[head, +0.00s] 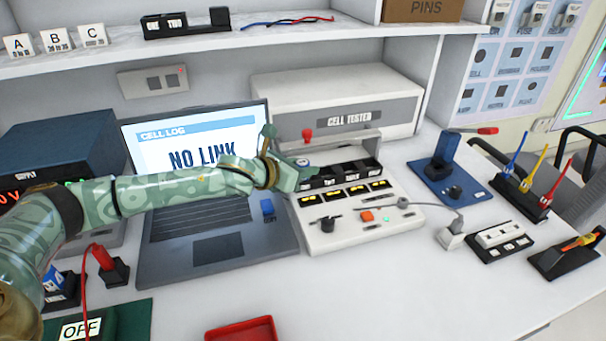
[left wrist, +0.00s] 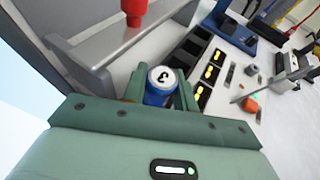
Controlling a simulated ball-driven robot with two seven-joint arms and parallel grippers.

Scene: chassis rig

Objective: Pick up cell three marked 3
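Cell three (left wrist: 160,78), a blue can-like cell with a white top marked 3, sits between the fingers of my left gripper (left wrist: 160,92) in the left wrist view. No clear gap shows between the fingers and the cell, but whether they press on it I cannot tell. In the head view my left gripper (head: 297,176) is at the left end of the row of dark slots on the cell tester (head: 408,215). Only a small part of the cell (head: 302,162) shows there. Its lower end is hidden. My right gripper is not in view.
A red knob (head: 307,135) stands behind the slots by a grey bar. The laptop (head: 215,252) reading NO LINK lies under my left arm. A blue stand (head: 445,170) and a rack of coloured tools (head: 522,195) are to the right.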

